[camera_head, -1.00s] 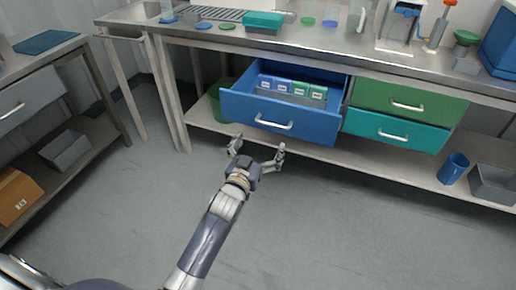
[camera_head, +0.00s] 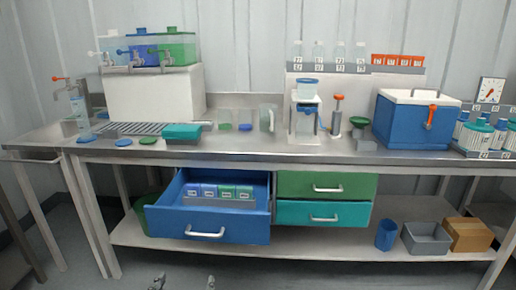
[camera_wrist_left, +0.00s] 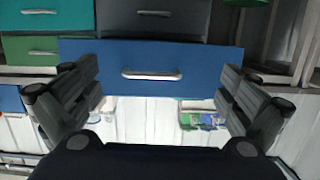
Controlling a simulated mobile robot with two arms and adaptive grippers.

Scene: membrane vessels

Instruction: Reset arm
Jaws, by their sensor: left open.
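My left gripper (camera_head: 184,283) shows only as two fingertips at the bottom edge of the head view, in front of and below the open blue drawer (camera_head: 207,225). The fingertips stand apart with nothing between them. In the left wrist view my left gripper (camera_wrist_left: 150,105) has its fingers spread wide, one at each side. The blue drawer front with its silver handle (camera_wrist_left: 150,74) lies beyond them, apart from the fingers. The drawer is pulled out and holds a row of blue and green labelled packets (camera_head: 219,191). My right gripper is out of view.
A green drawer (camera_head: 325,185) and a teal drawer (camera_head: 322,213) are shut beside the open one. The steel bench (camera_head: 230,150) carries dispensers, bottles and a blue cooler (camera_head: 413,122). A blue cup (camera_head: 386,235), grey bin (camera_head: 426,240) and cardboard box (camera_head: 469,235) stand on the lower shelf.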

